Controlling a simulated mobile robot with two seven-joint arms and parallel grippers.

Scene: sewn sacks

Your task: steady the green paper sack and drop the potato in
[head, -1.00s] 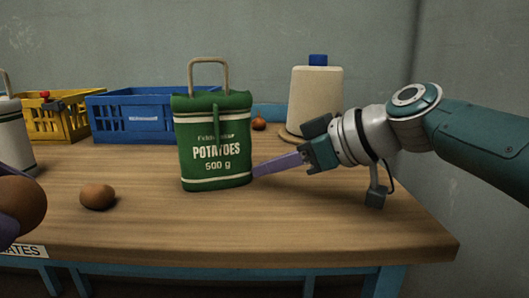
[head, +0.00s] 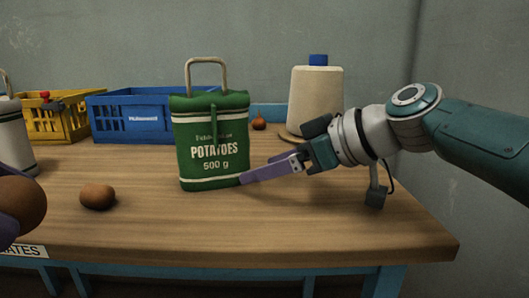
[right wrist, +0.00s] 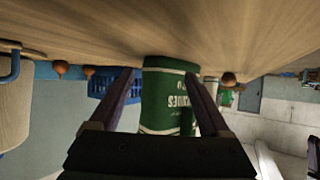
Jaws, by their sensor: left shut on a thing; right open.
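The green paper sack (head: 212,140), printed "POTATOES 500 g", stands upright on the table with a tan loop handle on top. My right gripper (head: 242,178) is open at the sack's lower right side; one purple finger overlaps its front edge. In the right wrist view the sack (right wrist: 165,95) appears upside down between the two spread fingers (right wrist: 163,85). I cannot tell whether they touch it. My left gripper (head: 8,222) is at the left edge, mostly out of frame, shut on a brown potato (head: 22,203). The inside of the sack is hidden.
Another brown potato (head: 97,197) lies on the table (head: 310,220) left of the sack. Blue (head: 140,120) and yellow (head: 65,120) crates stand behind. A cream, blue-topped container (head: 316,100) is at the back right. A small brown round thing (head: 259,123) lies behind the sack. The front of the table is clear.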

